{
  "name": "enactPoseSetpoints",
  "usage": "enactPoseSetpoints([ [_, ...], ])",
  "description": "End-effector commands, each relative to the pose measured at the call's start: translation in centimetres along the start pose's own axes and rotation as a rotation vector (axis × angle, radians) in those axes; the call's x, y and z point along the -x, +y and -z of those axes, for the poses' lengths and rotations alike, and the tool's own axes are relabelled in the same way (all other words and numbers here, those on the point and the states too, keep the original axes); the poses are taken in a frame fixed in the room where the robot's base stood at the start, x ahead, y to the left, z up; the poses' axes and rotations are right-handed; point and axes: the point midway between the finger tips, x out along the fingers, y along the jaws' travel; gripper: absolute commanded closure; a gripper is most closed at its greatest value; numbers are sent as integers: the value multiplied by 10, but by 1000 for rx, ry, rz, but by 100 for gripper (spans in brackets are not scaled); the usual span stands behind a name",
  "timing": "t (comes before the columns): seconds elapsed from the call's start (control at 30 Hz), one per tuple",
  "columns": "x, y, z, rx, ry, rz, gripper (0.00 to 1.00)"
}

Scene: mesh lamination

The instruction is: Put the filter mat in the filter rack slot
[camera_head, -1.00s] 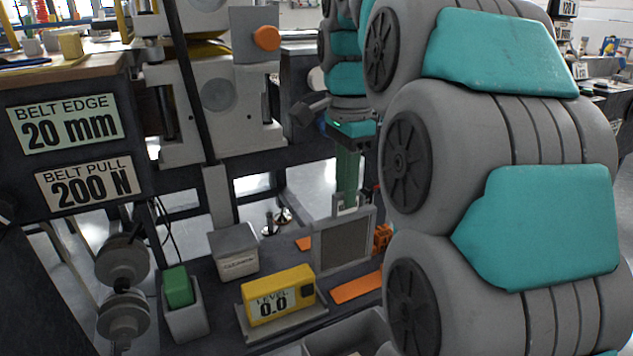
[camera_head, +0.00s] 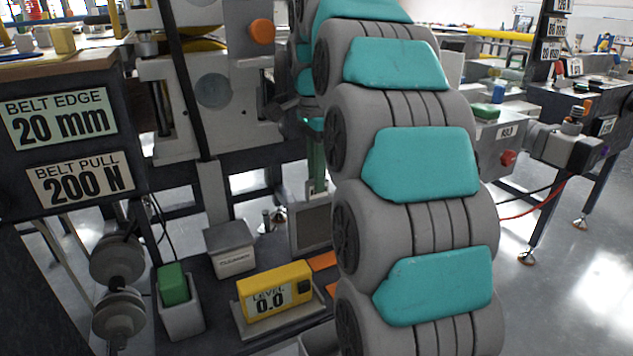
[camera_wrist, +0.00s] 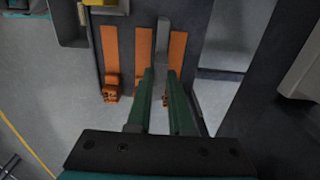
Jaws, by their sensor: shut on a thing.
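The filter mat (camera_head: 310,226), a grey panel in a pale frame, hangs upright below my gripper (camera_head: 317,185) in the head view. The gripper's green fingers are shut on its top part. In the wrist view the fingers of my gripper (camera_wrist: 160,88) run forward, with a narrow grey edge of the filter mat (camera_wrist: 162,48) between them. Parallel orange strips (camera_wrist: 110,52) with small orange blocks lie on the grey surface below. I cannot make out the filter rack slot for certain. My arm hides the area right of the mat in the head view.
A yellow level gauge (camera_head: 273,293) stands in front of the mat. A grey box (camera_head: 230,250) and a green block in a pale holder (camera_head: 180,315) stand to the left. A machine frame (camera_head: 215,90) rises behind.

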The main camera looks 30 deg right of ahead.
Motion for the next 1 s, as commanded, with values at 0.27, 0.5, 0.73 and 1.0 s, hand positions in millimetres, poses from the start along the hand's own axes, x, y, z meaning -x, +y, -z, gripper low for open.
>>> enactPoseSetpoints([
  [0.27,-5,-1,0,0,1,6,100],
  [0.5,-9,0,0,0,1,5,78],
  [0.73,-8,0,0,0,1,5,53],
  [1.0,-8,0,0,0,1,5,51],
])
